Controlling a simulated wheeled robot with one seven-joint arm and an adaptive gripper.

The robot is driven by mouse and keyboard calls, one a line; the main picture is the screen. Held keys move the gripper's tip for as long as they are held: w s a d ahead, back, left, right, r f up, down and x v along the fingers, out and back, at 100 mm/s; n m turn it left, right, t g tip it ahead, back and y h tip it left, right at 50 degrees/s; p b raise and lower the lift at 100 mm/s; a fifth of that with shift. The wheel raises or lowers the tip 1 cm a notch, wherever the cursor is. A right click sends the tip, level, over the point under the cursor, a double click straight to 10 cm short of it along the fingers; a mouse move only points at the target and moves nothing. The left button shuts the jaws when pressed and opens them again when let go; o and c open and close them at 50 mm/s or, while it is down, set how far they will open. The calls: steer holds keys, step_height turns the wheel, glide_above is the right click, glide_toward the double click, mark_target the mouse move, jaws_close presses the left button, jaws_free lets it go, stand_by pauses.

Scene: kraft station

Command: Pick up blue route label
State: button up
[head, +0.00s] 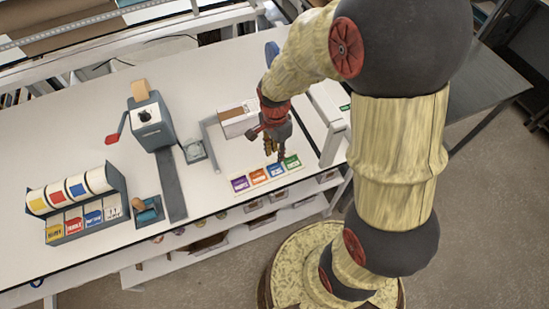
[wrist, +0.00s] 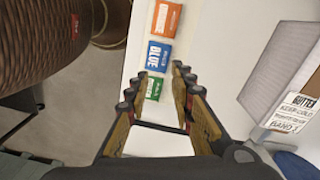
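The blue route label (head: 275,170) lies flat in a row of coloured labels near the front edge of the white bench; it also shows in the wrist view (wrist: 158,55). An orange label (wrist: 167,18) lies on one side of it and a green label (wrist: 153,88) on the other. A purple label (head: 239,184) ends the row. My gripper (head: 273,150) is above the bench close to the blue and green labels. In the wrist view my gripper (wrist: 155,80) is open and empty, with the green label showing between its fingers and the blue one just beyond the tips.
A white box (head: 238,118) stands behind the labels; in the wrist view a box (wrist: 283,65) with a printed card is at the right. A grey dispenser with a red handle (head: 150,123) and a rack of rolls (head: 75,200) stand at left.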

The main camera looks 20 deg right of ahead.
mark_target(277, 164)
steer(key=f+m, duration=0.2)
steer(key=m, duration=0.1)
steer(key=shift+w+f, duration=0.15)
steer(key=shift+w, duration=0.25)
steer(key=f, duration=0.2)
steer(key=d+f, duration=0.1)
steer(key=f, duration=0.1)
steer(key=shift+w+b, duration=0.2)
steer(key=shift+b, duration=0.15)
steer(key=shift+a+f, duration=0.1)
steer(key=shift+f, duration=0.5)
steer(key=shift+c, duration=1.3)
jaws_close()
